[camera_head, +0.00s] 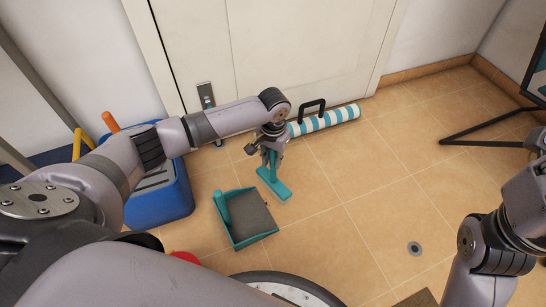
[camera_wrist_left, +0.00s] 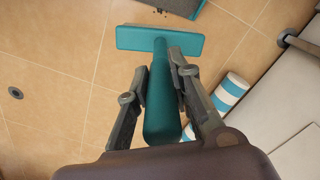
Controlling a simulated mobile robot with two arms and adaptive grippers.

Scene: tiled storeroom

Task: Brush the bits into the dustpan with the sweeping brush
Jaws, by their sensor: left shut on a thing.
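My left gripper (camera_head: 268,152) is shut on the handle of the teal sweeping brush (camera_head: 274,186). In the left wrist view the gripper's fingers (camera_wrist_left: 160,85) close on both sides of the brush's teal handle (camera_wrist_left: 162,110), and its wide flat head (camera_wrist_left: 160,40) points away. The teal dustpan (camera_head: 258,238) with a grey inside lies on the floor, nearer to me than the brush head and apart from it. A few dark bits (camera_wrist_left: 185,72) show beside the brush in the left wrist view. My right gripper is not clearly in view.
A blue bin (camera_head: 165,205) stands left of the dustpan. A teal-and-white striped roll (camera_head: 340,116) lies along the closed white door (camera_head: 300,50). Black stand legs (camera_head: 480,134) are at the right. Tiled floor right of the brush is clear around a small round drain (camera_head: 414,248).

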